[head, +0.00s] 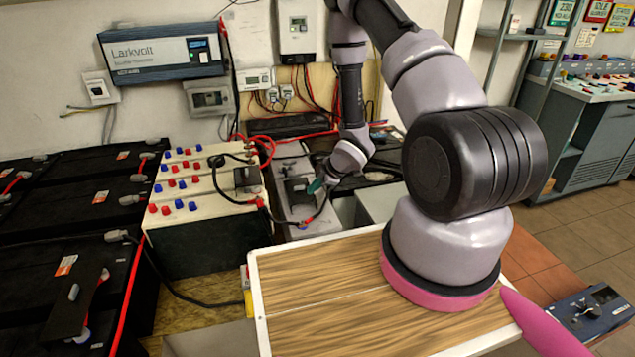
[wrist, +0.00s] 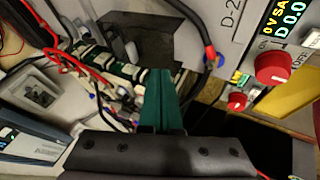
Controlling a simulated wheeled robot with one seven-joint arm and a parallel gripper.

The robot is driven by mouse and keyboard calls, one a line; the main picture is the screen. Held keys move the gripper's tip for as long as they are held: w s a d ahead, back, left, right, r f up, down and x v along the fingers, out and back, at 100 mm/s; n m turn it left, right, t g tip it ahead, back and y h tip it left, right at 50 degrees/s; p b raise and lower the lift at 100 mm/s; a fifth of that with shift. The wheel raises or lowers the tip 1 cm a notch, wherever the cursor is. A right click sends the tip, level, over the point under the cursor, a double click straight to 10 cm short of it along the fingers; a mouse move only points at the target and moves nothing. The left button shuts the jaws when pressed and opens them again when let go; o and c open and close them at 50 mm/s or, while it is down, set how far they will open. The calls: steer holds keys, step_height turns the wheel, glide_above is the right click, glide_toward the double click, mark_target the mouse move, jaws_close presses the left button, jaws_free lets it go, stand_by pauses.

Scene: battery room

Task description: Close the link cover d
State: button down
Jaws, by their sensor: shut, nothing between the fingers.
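In the wrist view the fingers (wrist: 160,100) are together, with nothing held. A small black cover-like piece (head: 297,190) stands on the grey unit just left of the fingertips. Another black piece (head: 247,179) stands on the cream block, and a dark raised plate (head: 76,305) stands at the lower left.
The cream block (head: 200,215) carries red and blue terminals. Red and black cables (head: 265,150) loop beside my gripper. A panel with a red knob (wrist: 272,67) and display is close on the right in the wrist view. Black batteries (head: 60,220) fill the left.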

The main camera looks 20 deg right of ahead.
mark_target(298, 192)
steer(key=x, duration=0.4)
steer(key=w, duration=0.3)
steer(key=shift+w+f, duration=0.15)
steer(key=shift+w, duration=0.4)
steer(key=w, duration=1.6)
steer(key=shift+w, duration=0.7)
steer(key=shift+r, duration=0.25)
